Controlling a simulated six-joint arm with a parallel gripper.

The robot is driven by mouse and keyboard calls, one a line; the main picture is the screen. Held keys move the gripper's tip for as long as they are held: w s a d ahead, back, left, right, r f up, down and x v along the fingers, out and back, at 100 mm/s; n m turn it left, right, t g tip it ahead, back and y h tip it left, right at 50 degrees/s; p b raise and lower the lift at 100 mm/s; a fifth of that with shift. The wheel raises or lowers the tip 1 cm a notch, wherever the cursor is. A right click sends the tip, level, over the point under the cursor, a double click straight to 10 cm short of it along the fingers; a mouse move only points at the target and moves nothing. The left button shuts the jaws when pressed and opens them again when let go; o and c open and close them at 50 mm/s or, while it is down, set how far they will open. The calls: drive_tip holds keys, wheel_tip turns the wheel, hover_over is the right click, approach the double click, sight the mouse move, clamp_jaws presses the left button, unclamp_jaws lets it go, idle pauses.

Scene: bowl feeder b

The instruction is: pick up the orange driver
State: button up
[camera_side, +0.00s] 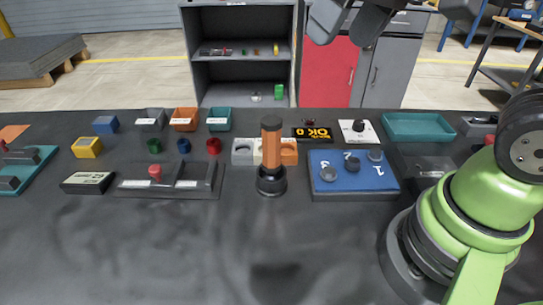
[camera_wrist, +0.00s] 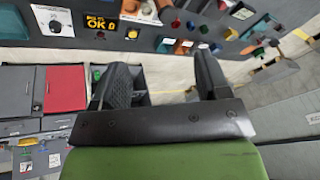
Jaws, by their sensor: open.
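The orange driver (camera_side: 271,146) stands upright in a round black holder (camera_side: 271,182) near the middle of the table in the side view. It has an orange grip and a dark top cap; its lower end is hidden in the holder. I cannot make the driver out in the wrist view. My gripper (camera_side: 346,28) is at the top edge of the side view, well above and to the right of the driver, with only its dark fingers partly showing. In the wrist view my gripper (camera_wrist: 160,82) has its two fingers wide apart with nothing between them.
A blue board (camera_side: 350,190) with round knobs lies right of the driver. White and orange blocks (camera_side: 289,151) and an OK display (camera_side: 312,134) sit just behind it. A dark tray (camera_side: 130,190) with a red knob lies left. The table front is clear.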

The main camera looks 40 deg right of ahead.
drive_tip(key=w+a+f+n+g, duration=0.1)
drive_tip(key=w+f+g, duration=0.15)
drive_tip(key=w, duration=0.25)
drive_tip(key=n+g+h, duration=0.1)
drive_tip(key=g+h, duration=0.1)
hover_over(271, 120)
drive_tip(key=shift+t, duration=0.25)
drive_tip(key=f, duration=0.6)
drive_tip(key=shift+d+f, duration=0.3)
drive_tip(key=shift+f, duration=0.05)
wheel_tip(271, 120, down, 5)
drive_tip(key=shift+w+r, duration=0.1)
drive_tip(key=f, duration=0.5)
drive_tip(key=shift+a+f, duration=0.2)
drive_tip(key=shift+a, duration=0.1)
drive_tip(key=c, duration=1)
drive_tip(key=shift+c, duration=0.5)
